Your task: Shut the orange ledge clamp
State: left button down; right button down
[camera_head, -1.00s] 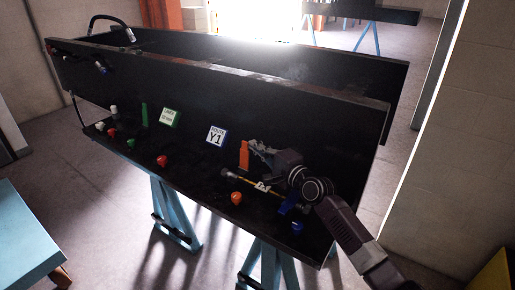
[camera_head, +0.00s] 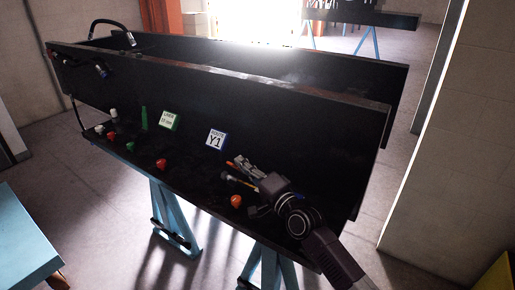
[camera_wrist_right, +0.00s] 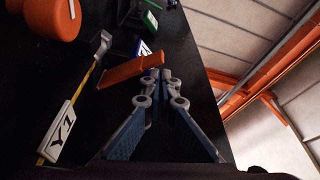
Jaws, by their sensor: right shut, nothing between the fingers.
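The orange ledge clamp's lever (camera_head: 233,164) shows only in part at the right of the ledge, leaning over in the head view. In the right wrist view the orange lever (camera_wrist_right: 130,69) is a flat bar, tilted, just beyond the fingertips. My right gripper (camera_head: 243,168) reaches in from the right, low over the ledge. In the wrist view its fingertips (camera_wrist_right: 156,76) are together and empty, at or against the lever's right end; contact is hard to tell. The clamp's base is hidden. My left gripper is not in view.
An orange knob (camera_head: 236,201) sits on the ledge's front. The white Y1 sign (camera_head: 215,139), a green clamp lever (camera_head: 144,118) and red knobs stand left. The black panel (camera_head: 300,125) rises behind.

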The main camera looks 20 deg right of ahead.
jog(key=shift+s+a+f, duration=0.2)
jog(key=shift+a, duration=0.05)
dwell(0.5)
jog(key=r+v, duration=0.1)
jog(key=v, duration=1.1)
jog(key=shift+f, duration=0.5)
